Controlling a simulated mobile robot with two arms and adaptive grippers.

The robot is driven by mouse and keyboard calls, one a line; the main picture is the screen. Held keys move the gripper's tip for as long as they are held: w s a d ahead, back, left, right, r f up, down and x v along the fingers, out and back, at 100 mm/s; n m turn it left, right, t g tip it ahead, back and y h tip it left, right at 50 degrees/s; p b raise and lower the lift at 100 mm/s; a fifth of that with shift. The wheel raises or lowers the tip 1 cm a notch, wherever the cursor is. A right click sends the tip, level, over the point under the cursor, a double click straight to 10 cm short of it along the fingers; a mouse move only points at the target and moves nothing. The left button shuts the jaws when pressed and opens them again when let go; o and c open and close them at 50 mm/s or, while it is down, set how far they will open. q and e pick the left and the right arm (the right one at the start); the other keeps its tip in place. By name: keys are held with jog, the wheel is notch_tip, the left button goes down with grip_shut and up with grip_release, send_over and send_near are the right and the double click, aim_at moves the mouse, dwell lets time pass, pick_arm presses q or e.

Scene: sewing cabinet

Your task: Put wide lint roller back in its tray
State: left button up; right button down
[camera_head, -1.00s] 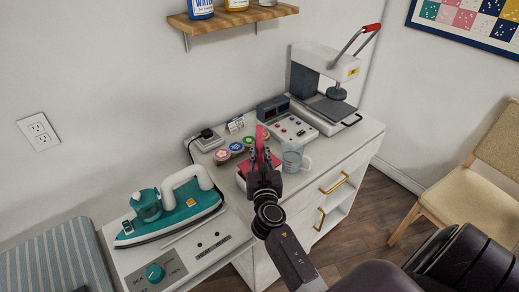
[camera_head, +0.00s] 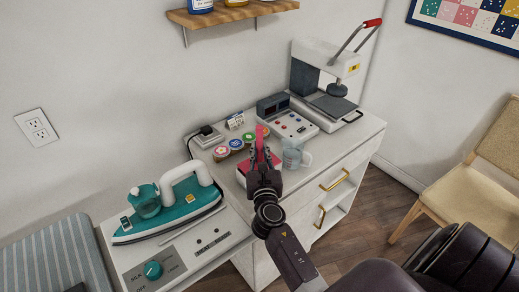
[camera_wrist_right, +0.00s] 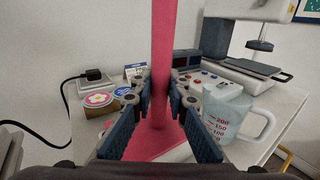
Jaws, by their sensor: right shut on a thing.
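My right gripper (camera_head: 264,178) is shut on the pink upright handle of the wide lint roller (camera_head: 260,147), above the front of the white cabinet top. The handle also shows in the right wrist view (camera_wrist_right: 162,50), running up between the fingers. At its lower end is a pink-red flat area with a pale rim, the tray (camera_head: 241,168). The gripper hides much of this area, so I cannot tell where roller ends and tray begins, or whether they touch. My left gripper is not in view.
A clear measuring jug (camera_head: 293,156) stands close right of the gripper. Several round patterned tins (camera_head: 235,145) lie behind. A control box (camera_head: 290,126) and a heat press (camera_head: 322,85) stand at the back right. A teal iron (camera_head: 165,208) rests at left.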

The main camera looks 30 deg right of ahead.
jog(key=shift+f, duration=0.15)
jog(key=c, duration=1.8)
grip_release()
jog(key=v, duration=1.2)
